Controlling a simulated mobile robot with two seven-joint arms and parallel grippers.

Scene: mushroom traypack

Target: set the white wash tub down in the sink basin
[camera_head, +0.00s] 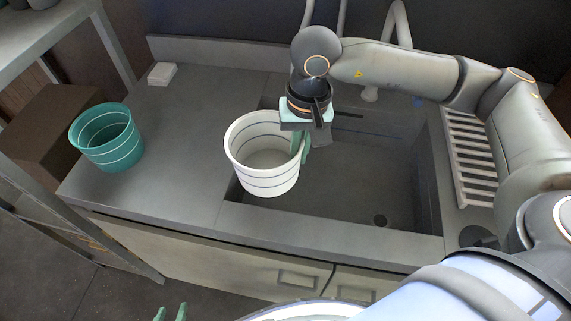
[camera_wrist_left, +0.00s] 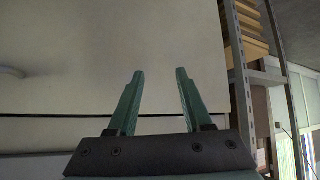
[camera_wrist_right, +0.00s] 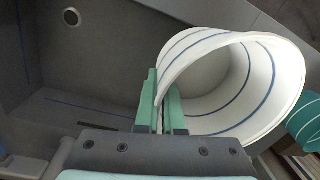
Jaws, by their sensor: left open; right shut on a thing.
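The white wash tub (camera_head: 262,180) has thin dark bands and hangs upright at the left end of the sink basin (camera_head: 350,185). My right gripper (camera_head: 302,148) is shut on the tub's right wall. The right wrist view shows its fingers (camera_wrist_right: 165,105) pinching the wall of the tub (camera_wrist_right: 215,85), with the basin (camera_wrist_right: 90,75) to the left. The tub overlaps the basin's left edge in the head view; its height above the floor is hard to tell. My left gripper (camera_head: 172,312) is open and empty at the bottom edge; it also shows in the left wrist view (camera_wrist_left: 160,85).
A teal tub (camera_head: 107,150) stands on the counter (camera_head: 180,150) at the left. A small white block (camera_head: 162,74) lies near the counter's back. A faucet (camera_head: 370,92) rises behind the basin. A ribbed drainboard (camera_head: 472,160) is on the right. The basin's middle and right are empty.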

